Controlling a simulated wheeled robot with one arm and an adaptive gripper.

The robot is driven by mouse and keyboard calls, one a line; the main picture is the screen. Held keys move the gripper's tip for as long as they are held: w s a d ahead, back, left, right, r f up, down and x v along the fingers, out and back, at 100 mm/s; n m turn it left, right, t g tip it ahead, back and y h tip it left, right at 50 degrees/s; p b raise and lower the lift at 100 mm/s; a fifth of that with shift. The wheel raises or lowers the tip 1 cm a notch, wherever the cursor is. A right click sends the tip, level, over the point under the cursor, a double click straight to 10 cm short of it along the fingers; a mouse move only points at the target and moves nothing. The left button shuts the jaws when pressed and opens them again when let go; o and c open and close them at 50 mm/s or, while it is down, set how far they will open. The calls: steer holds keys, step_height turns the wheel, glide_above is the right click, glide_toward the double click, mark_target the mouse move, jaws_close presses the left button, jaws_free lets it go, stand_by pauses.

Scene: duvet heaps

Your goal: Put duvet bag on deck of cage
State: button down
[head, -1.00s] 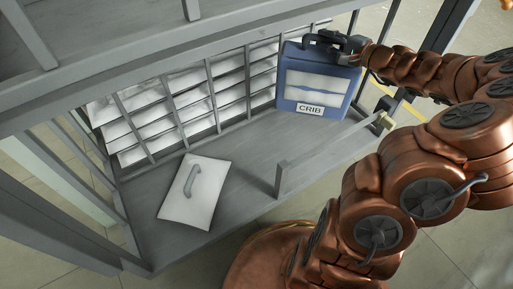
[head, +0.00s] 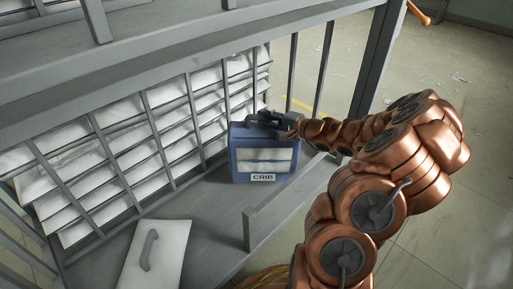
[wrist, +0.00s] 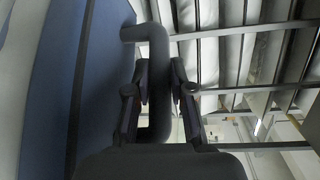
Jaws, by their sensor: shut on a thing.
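The duvet bag is blue with a clear front window and a CRIB label (head: 262,136). It is upright at the right part of the cage's grey deck (head: 205,205), close to the barred back side. I cannot tell whether its base touches the deck. My gripper (head: 268,119) is shut on the bag's dark top handle. In the wrist view my gripper's fingers (wrist: 160,100) are on either side of the dark handle bar (wrist: 158,65), with the blue bag side (wrist: 100,70) at the left.
A flat white panel or bag with a grey handle (head: 155,256) lies on the deck at the lower left. White folded bundles (head: 105,150) are stacked behind the bars. A low grey front rail (head: 290,195) and the cage's posts (head: 372,75) stand near my arm.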

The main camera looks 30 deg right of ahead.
mark_target(266, 128)
steer(key=shift+f+b, duration=0.95)
steer(key=shift+f, duration=1.75)
steer(key=c, duration=1)
jaws_free()
steer(key=shift+f, duration=0.1)
